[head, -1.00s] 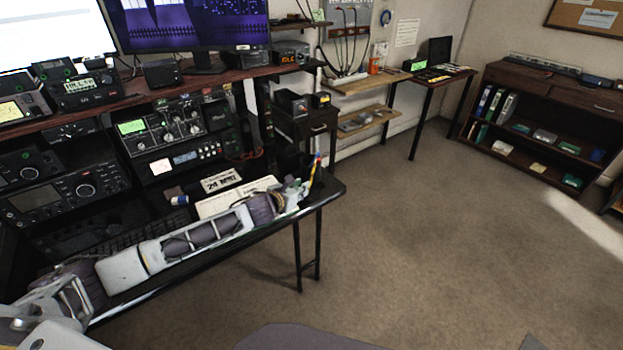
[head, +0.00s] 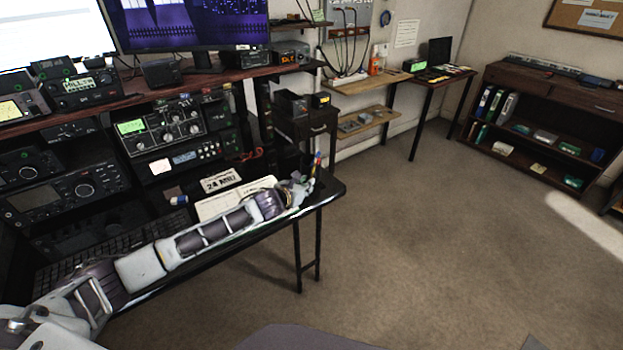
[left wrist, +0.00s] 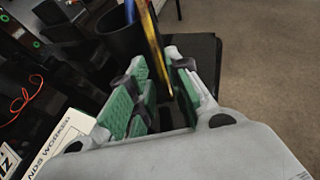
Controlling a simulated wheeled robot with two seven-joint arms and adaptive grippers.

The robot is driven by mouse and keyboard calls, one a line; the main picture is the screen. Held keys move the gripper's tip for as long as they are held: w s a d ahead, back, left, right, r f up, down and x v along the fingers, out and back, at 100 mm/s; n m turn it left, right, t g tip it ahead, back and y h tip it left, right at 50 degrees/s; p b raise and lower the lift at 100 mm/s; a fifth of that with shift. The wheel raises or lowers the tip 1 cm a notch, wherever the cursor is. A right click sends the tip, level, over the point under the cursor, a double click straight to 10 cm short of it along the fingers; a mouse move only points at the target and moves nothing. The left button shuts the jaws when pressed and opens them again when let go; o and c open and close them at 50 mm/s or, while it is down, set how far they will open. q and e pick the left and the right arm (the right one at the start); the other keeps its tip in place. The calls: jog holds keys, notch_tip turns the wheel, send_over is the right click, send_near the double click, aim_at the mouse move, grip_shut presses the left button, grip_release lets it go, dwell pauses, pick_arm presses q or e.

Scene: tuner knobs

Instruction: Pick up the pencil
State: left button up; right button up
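The yellow pencil (left wrist: 155,48) stands tilted at a black cup (left wrist: 122,38) in the left wrist view, with a blue pen (left wrist: 130,10) beside it. My left gripper (left wrist: 160,82) has its green-padded fingers apart, one on each side of the pencil's line. A gap shows between the pads, and I cannot see either pad pressing on the pencil. In the head view my left gripper (head: 299,188) is at the desk's right end, next to the upright pens (head: 317,160). The pencil's lower part is hidden. My right gripper is out of view.
The dark desk (head: 330,190) ends just right of my left gripper. Papers (head: 222,180) and a keyboard (head: 110,252) lie along it, with radio equipment (head: 165,130) behind. Open carpet (head: 430,240) lies to the right.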

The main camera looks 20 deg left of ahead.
pick_arm(q)
jog(key=shift+x, duration=1.05)
jog(key=shift+w, duration=0.2)
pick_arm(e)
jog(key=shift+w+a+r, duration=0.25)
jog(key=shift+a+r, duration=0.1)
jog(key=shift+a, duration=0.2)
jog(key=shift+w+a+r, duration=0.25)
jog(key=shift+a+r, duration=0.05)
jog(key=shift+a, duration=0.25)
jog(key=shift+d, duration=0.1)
pick_arm(q)
jog(key=shift+f, duration=0.1)
grip_shut()
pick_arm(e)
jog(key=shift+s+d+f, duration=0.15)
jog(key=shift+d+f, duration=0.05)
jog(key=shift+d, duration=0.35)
